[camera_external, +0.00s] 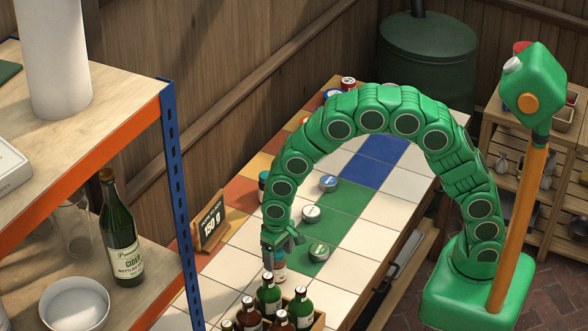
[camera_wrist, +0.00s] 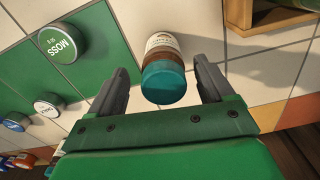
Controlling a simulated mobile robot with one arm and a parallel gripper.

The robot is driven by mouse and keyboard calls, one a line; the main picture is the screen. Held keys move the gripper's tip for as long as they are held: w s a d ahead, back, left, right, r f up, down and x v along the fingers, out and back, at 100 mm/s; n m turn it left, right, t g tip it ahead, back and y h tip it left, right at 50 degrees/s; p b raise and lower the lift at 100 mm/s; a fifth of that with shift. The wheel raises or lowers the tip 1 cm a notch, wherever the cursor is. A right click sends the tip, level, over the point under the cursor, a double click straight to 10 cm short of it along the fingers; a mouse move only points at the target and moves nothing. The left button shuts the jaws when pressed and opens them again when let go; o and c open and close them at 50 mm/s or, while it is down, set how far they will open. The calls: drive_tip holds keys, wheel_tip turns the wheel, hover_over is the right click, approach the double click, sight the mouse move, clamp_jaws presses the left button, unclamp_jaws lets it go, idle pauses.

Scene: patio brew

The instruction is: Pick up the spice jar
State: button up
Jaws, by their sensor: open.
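The spice jar has a teal lid (camera_wrist: 163,84) and a brown-and-cream labelled body. In the wrist view it lies between the two fingers of my open gripper (camera_wrist: 161,72), with a visible gap on each side. In the external view my gripper (camera_external: 281,238) points down over the tiled table, and part of the jar (camera_external: 279,270) shows just below it. The gripper hides the jar's upper part there. A second jar with a teal lid (camera_external: 263,180) stands farther back, partly hidden behind my arm.
A wooden crate (camera_external: 318,323) with several bottles stands close in front of the jar. Flat tins, green (camera_external: 319,252), white (camera_external: 311,214) and blue (camera_external: 328,183), sit behind it. A "150 g" sign (camera_external: 210,222) stands left. The tiles at right are clear.

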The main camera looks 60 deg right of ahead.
sight(278, 265)
drive_tip(key=shift+a+f, duration=0.15)
drive_tip(key=shift+f, duration=2.1)
drive_tip(key=shift+c, duration=0.4)
drive_tip(key=c, duration=1.1)
